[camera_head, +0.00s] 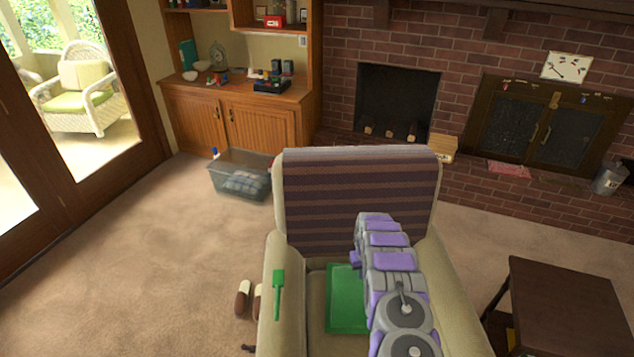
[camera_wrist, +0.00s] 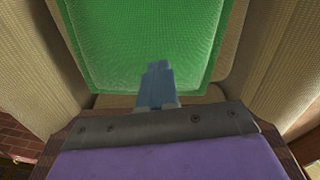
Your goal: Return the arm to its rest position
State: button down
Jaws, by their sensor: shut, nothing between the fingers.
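My arm (camera_head: 388,262), purple and grey, reaches up from the bottom right of the head view over a beige armchair (camera_head: 451,300). In the wrist view my gripper (camera_wrist: 158,68) shows as narrow blue-grey fingers, shut together with nothing between them. It points at a flat green square (camera_wrist: 110,30) on the chair's seat. The green square (camera_head: 343,305) also shows in the head view, partly hidden behind my arm. I cannot tell the exact gap between the fingertips and the square.
A green paddle-shaped thing (camera_head: 278,290) lies on the chair's left armrest. Slippers (camera_head: 243,297) are on the carpet beside the chair. A dark side table (camera_head: 568,305) stands at the right. A clear bin (camera_head: 238,175) stands behind at left. The carpet at left is open.

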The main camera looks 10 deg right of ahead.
jog(key=s+a+r, duration=0.2)
jog(key=a+r, duration=0.1)
jog(key=r, duration=0.7)
jog(key=s+a+r, duration=0.1)
jog(key=a+r, duration=0.2)
jog(key=r, duration=0.6)
jog(key=s+a+r+g, duration=0.1)
jog(key=s+a+r, duration=0.2)
jog(key=s+r, duration=0.4)
jog(key=s+a+r, duration=0.3)
jog(key=s+r, duration=0.2)
jog(key=r, duration=0.4)
jog(key=s+a+r, duration=0.3)
jog(key=s+r, duration=0.1)
jog(key=s, duration=0.4)
jog(key=s+a+r, duration=0.2)
jog(key=s+r, duration=0.2)
jog(key=s, duration=0.5)
jog(key=s+a+r, duration=0.1)
jog(key=s+a, duration=0.1)
jog(key=s, duration=1.6)
jog(key=shift+a+r+n+g, duration=0.15)
jog(key=shift+a+n+g, duration=0.05)
jog(key=shift+n+g, duration=0.2)
